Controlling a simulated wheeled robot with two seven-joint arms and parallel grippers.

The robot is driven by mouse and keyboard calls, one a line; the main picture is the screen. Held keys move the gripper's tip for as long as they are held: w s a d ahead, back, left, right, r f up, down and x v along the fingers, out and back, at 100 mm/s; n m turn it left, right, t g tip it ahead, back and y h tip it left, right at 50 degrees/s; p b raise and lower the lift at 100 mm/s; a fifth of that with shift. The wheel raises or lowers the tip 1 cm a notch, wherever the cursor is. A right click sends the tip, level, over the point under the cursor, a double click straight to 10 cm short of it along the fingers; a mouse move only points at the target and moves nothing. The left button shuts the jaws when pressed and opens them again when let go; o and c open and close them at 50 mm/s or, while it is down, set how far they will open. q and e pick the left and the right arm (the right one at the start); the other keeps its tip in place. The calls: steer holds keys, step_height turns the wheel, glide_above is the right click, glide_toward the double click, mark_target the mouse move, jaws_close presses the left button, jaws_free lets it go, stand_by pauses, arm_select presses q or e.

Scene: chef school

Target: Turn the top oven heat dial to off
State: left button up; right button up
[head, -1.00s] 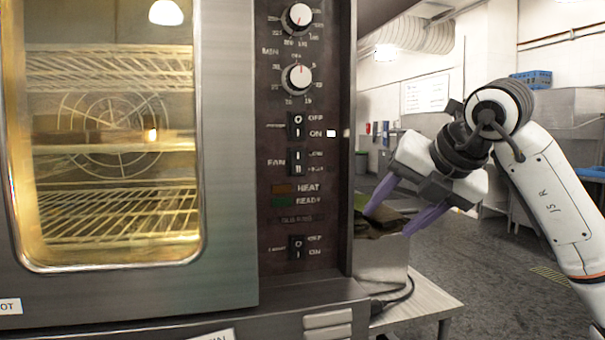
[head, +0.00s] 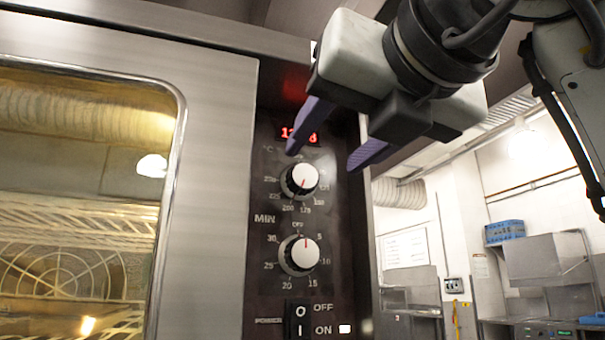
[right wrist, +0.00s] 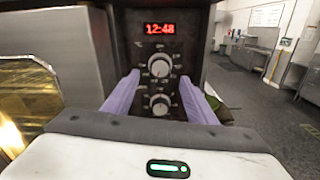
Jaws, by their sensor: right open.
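The top oven heat dial (head: 301,179) is a white-faced round knob with a red mark and a °C scale, on the oven's dark control panel. It also shows in the right wrist view (right wrist: 160,65), ahead of and between the fingers. My right gripper (head: 331,157) is open and empty, its two purple fingers pointing at the panel just above the dial in the head view. It also shows in the right wrist view (right wrist: 160,92). The fingers appear apart from the dial. My left gripper is not in view.
A second dial marked MIN (head: 299,255) is below, with a power switch (head: 299,322) under it. A red display (head: 299,133) is above, partly behind a finger. The oven's glass door (head: 75,190) is at left. Open kitchen space lies to the right.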

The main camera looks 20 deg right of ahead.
mark_target(306, 175)
steer(key=w+p, duration=0.1)
steer(key=w, duration=0.6)
steer(key=shift+a+p, duration=0.1)
steer(key=shift+p, duration=0.3)
steer(key=shift+w, duration=0.55)
steer(key=c, duration=0.9)
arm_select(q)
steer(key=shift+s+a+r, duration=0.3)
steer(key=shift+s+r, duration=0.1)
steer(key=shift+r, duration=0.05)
arm_select(e)
steer(key=shift+o, duration=0.2)
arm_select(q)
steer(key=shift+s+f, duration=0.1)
